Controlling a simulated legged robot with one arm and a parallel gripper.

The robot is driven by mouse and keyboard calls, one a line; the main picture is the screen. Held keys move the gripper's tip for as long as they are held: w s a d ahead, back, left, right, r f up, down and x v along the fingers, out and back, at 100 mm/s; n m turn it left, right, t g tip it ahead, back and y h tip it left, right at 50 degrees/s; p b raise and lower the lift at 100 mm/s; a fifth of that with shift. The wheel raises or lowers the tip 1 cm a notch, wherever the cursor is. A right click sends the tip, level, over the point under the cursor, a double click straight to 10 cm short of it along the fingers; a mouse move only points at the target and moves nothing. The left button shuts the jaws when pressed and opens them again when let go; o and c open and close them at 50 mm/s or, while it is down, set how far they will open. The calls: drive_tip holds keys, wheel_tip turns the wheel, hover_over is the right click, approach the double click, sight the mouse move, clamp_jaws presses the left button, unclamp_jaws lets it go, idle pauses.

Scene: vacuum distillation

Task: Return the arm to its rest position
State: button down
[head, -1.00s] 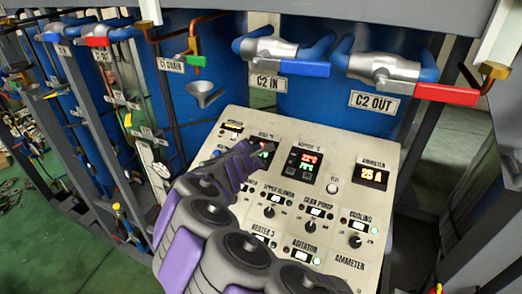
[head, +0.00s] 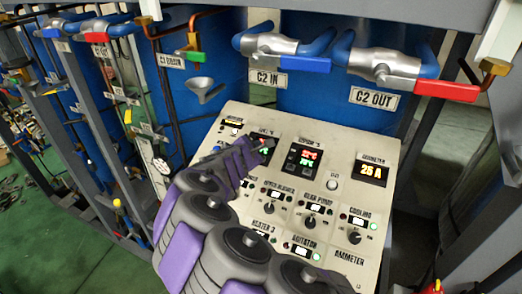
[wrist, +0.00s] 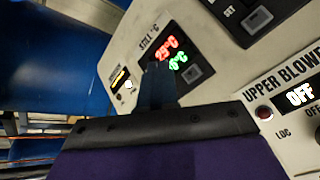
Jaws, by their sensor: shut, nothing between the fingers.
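My arm (head: 210,235), grey with purple covers, reaches up from the bottom of the head view over the left part of the cream control panel (head: 345,140). My gripper (head: 266,143) is at its far end, in front of the still temperature display, partly covering it. In the wrist view my gripper (wrist: 158,82) shows as a dark narrow tip, shut and empty, just below the still display (wrist: 172,55) with red and green digits. I cannot tell whether the tip touches the panel.
Above the panel are the C2 IN valve (head: 280,52) with a blue handle and the C2 OUT valve (head: 400,75) with a red handle. A metal funnel (head: 205,90) and grey frame posts stand left.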

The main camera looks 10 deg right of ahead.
drive_tip(key=shift+d, duration=0.1)
